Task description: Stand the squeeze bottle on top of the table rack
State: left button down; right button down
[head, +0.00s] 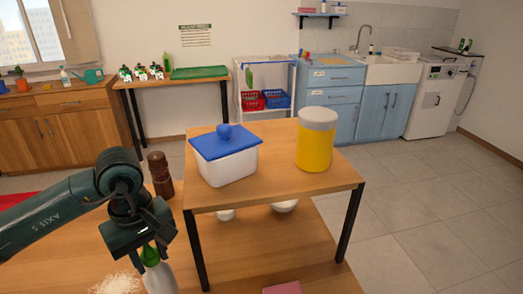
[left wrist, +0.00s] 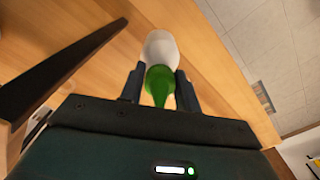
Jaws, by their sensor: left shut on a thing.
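The squeeze bottle, white with a green pointed cap, is in my left gripper. In the head view the bottle (head: 159,276) hangs upright below my left gripper (head: 150,246), at the lower left and left of the rack. In the left wrist view the fingers of my left gripper (left wrist: 158,88) are shut around the bottle (left wrist: 161,47) near its green cap. The table rack (head: 275,190) has a wooden top on black legs. My right gripper is not in view.
On the rack top stand a white box with a blue lid (head: 226,160) and a yellow jar with a grey lid (head: 316,140). Bare wood lies at the front and right of the top. A brown mill (head: 160,175) stands left of the rack; white grains (head: 118,284) lie near the bottle.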

aim_at(262, 135)
jog(key=l+z, duration=0.6)
jog(key=l, duration=0.15)
jog(key=i+l+z, duration=0.15)
jog(key=l+z, duration=0.15)
